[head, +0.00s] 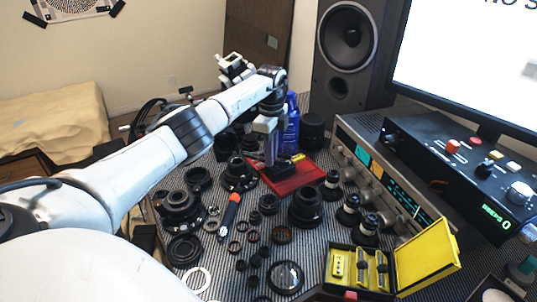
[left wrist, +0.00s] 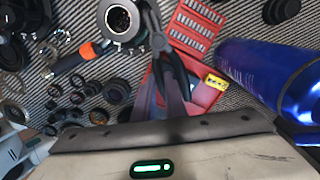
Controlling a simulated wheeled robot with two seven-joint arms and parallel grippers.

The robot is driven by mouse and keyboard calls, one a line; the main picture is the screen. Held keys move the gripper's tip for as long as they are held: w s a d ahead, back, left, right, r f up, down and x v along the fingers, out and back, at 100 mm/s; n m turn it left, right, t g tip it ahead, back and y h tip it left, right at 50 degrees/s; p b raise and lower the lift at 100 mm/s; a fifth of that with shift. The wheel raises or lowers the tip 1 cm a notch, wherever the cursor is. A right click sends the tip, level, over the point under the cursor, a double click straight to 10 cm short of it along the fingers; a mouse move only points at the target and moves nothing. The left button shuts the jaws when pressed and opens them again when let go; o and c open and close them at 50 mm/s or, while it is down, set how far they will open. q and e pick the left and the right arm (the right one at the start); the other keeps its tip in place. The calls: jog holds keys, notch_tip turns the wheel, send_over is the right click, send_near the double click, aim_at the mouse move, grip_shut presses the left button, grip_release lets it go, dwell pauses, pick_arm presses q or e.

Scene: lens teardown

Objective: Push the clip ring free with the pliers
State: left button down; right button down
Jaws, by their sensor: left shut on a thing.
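My left gripper (head: 269,160) points down over the red tray in the middle of the bench. In the left wrist view the left gripper (left wrist: 166,100) is shut on dark grey pliers (left wrist: 158,42). The pliers' jaws point away from the gripper and lie beside a lens barrel (left wrist: 118,20) with a bright metal ring around its opening. I cannot tell whether the jaws touch the barrel. I cannot pick out the clip ring for certain. In the head view the pliers are mostly hidden. My right gripper is not in view.
The red tray (head: 300,180) lies below the left gripper. A blue bottle (head: 290,125) stands close behind it. An orange-handled screwdriver (head: 230,212) and several lens parts crowd the striped mat. A yellow case (head: 425,262) stands open at the front right, and electronics (head: 385,185) line the right side.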

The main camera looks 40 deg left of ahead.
pick_arm(q)
jog(key=shift+r+p, duration=2.7)
jog(key=shift+r, duration=0.35)
jog(key=shift+f, duration=0.1)
